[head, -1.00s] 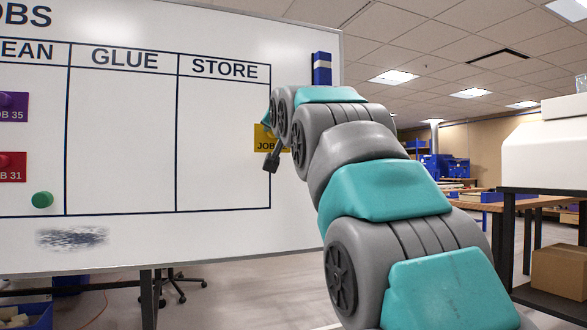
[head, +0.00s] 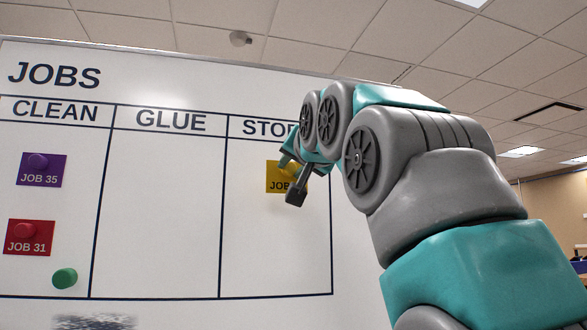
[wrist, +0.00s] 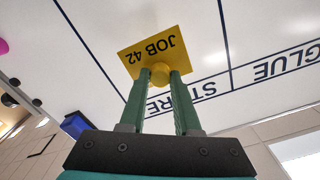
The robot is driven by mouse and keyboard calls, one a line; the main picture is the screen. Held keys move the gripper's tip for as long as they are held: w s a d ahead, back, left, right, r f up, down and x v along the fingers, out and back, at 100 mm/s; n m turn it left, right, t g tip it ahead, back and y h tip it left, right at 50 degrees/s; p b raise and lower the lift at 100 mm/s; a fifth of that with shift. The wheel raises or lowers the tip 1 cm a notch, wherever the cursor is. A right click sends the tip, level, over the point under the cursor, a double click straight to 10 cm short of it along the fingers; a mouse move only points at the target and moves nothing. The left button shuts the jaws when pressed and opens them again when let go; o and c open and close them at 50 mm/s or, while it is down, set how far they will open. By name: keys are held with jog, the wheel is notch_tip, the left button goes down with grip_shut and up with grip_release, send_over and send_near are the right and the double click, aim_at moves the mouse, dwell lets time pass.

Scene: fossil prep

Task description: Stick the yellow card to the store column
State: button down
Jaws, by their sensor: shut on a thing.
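The yellow card (head: 279,178) shows in the head view in front of the STORE column (head: 245,215), below its heading. In the wrist view the yellow card (wrist: 153,50) reads JOB 42 upside down and has a round yellow knob (wrist: 160,74) on its face. My gripper (wrist: 160,77) is shut on this knob, one green finger on each side. In the head view my gripper (head: 293,182) partly covers the card. I cannot tell whether the card touches the board.
The whiteboard (head: 165,215) also has CLEAN and GLUE columns. A purple card (head: 42,178), a red card (head: 30,238) and a green magnet (head: 64,278) are in CLEAN. GLUE is empty. A blue object (wrist: 75,124) is at the board's edge in the wrist view.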

aim_at(284, 175)
jog(key=shift+p+x, duration=1.25)
jog(key=shift+x, duration=1.45)
jog(key=c, duration=1.2)
grip_release()
jog(key=c, duration=0.3)
jog(key=shift+w+a+p, duration=0.2)
jog(key=shift+w+p, duration=0.3)
jog(key=shift+w, duration=0.2)
